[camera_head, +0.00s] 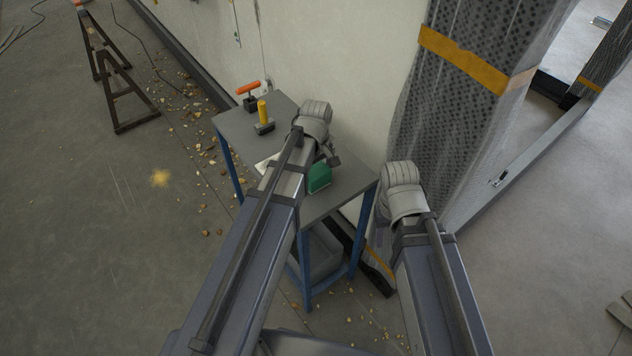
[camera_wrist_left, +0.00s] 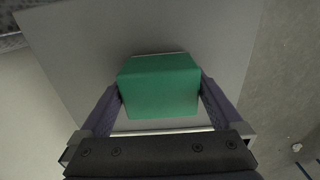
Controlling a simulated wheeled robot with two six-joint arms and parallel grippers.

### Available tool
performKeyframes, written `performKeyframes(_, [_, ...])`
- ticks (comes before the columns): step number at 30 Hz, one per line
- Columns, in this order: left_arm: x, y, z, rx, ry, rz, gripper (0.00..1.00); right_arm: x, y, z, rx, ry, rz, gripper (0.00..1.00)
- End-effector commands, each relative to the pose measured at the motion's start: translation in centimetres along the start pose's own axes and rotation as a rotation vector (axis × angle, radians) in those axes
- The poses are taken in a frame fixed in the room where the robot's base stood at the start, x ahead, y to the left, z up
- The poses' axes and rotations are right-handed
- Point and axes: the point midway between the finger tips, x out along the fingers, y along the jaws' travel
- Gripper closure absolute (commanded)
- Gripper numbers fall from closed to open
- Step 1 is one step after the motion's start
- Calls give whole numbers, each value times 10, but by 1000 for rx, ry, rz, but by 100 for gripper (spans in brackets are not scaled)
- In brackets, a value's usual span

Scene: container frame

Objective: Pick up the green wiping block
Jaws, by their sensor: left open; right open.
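The green wiping block (camera_head: 319,178) stands on the grey table top, just right of my left wrist in the head view. In the left wrist view the green block (camera_wrist_left: 160,88) lies between the two fingers of my left gripper (camera_wrist_left: 161,86). That gripper is open, with one finger close along each side of the block; I cannot tell whether they touch it. In the head view my left gripper (camera_head: 330,156) is mostly hidden by its wrist. My right gripper (camera_head: 403,176) is open and empty, off the table's right side, with its fingers hard to make out.
The small table (camera_head: 345,186) has blue legs and stands against a pale wall. An orange-handled tool (camera_head: 248,92) and a yellow-handled tool (camera_head: 263,116) stand at its far left. A wrapped pillar (camera_head: 455,110) rises on the right. Debris litters the floor.

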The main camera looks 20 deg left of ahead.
Motion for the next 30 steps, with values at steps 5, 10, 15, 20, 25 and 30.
performKeyframes(5, [-1,0,0,0,0,0,1,-1,0,0,0,0,0,50])
performKeyframes(10, [-1,0,0,0,0,0,20,-1,0,0,0,0,0,50])
performKeyframes(15, [-1,0,0,0,0,0,39,-1,0,0,0,0,0,50])
performKeyframes(20, [-1,0,0,0,0,0,57,-1,0,0,0,0,0,50])
performKeyframes(25, [-1,0,0,0,0,0,65,-1,0,0,0,0,0,50])
performKeyframes(30, [-2,0,0,0,0,0,65,-2,0,0,0,0,0,50])
